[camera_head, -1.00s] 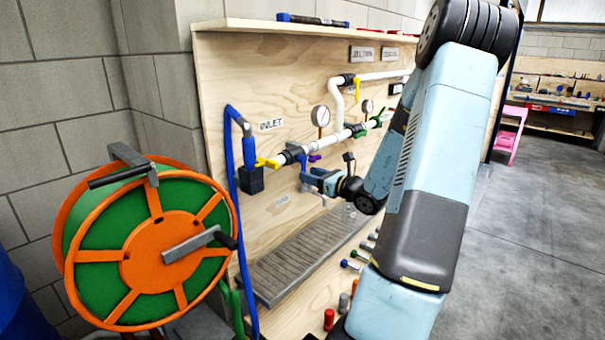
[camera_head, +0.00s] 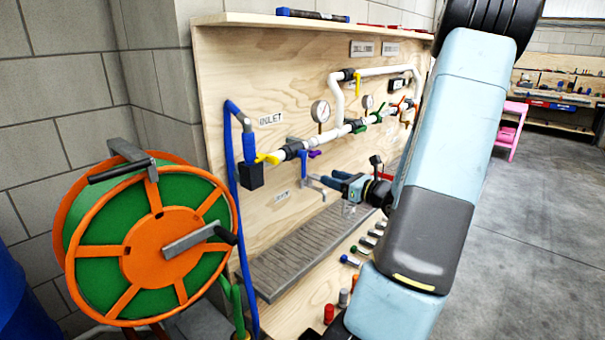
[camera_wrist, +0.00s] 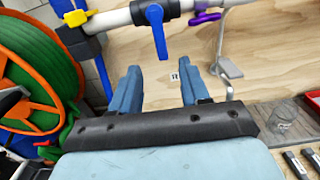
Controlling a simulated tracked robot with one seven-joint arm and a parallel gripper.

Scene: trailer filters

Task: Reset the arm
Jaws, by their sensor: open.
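My gripper (camera_head: 335,184) is in front of the plywood pipe board (camera_head: 285,190) in the head view, below the white pipe (camera_head: 332,135). In the wrist view its two blue fingers (camera_wrist: 160,85) are spread apart with nothing between them. A blue-handled valve (camera_wrist: 155,25) on the pipe lies beyond and above the fingers in that view. A grey bent tap (camera_wrist: 226,65) is to the right of the right finger. In the head view my arm covers the right part of the board.
An orange and green hose reel (camera_head: 150,240) stands at the left. A grey slatted tray (camera_head: 300,255) juts out below the gripper, with several small parts near its right side. A clear cup (camera_wrist: 283,115) shows in the wrist view. Open floor (camera_head: 530,220) lies to the right.

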